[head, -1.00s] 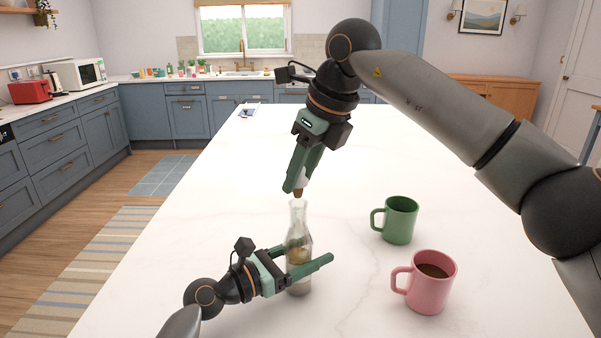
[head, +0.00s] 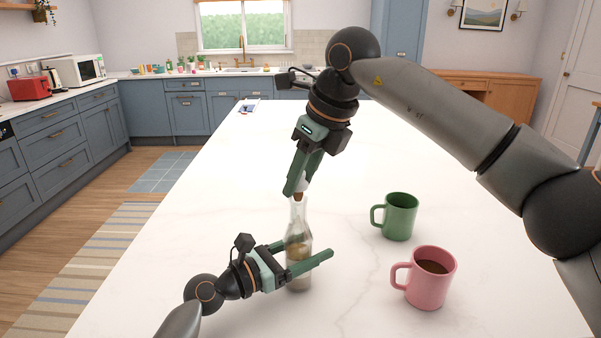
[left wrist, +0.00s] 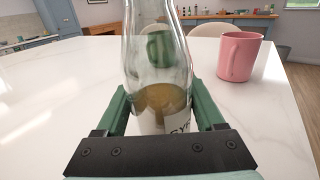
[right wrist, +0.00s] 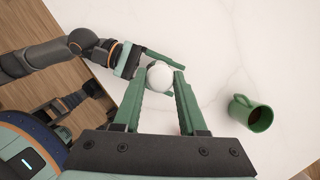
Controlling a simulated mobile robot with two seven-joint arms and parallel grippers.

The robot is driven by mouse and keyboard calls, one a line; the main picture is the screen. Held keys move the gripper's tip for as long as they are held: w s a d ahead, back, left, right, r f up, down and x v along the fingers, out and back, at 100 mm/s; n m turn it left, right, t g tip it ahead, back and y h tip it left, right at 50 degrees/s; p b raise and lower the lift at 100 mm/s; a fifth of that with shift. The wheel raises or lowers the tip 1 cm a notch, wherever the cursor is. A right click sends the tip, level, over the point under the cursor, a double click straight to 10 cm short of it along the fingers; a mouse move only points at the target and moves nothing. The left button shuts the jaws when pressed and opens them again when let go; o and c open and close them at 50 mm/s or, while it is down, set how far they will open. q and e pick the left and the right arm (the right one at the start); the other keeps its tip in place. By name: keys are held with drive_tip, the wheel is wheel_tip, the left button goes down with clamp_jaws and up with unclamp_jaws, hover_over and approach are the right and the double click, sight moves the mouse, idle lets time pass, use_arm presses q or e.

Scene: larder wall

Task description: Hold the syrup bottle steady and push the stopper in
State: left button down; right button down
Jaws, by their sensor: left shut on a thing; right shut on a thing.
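The syrup bottle (head: 298,254), clear glass with amber syrup low inside, stands upright on the white worktop. My left gripper (head: 309,246) is shut around its body. In the left wrist view the bottle (left wrist: 158,60) sits between both fingers, its pale label partly hidden. My right gripper (head: 297,188) points down above the bottle, shut on the stopper (head: 298,197). The stopper's brown lower end is at the bottle's mouth; how far it is in, I cannot tell. Its round white knob shows between the fingers in the right wrist view (right wrist: 160,75).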

drive_tip(key=shift+f, duration=0.7)
drive_tip(key=shift+c, duration=1.9)
unclamp_jaws()
drive_tip(key=v, duration=1.2)
use_arm(q)
unclamp_jaws()
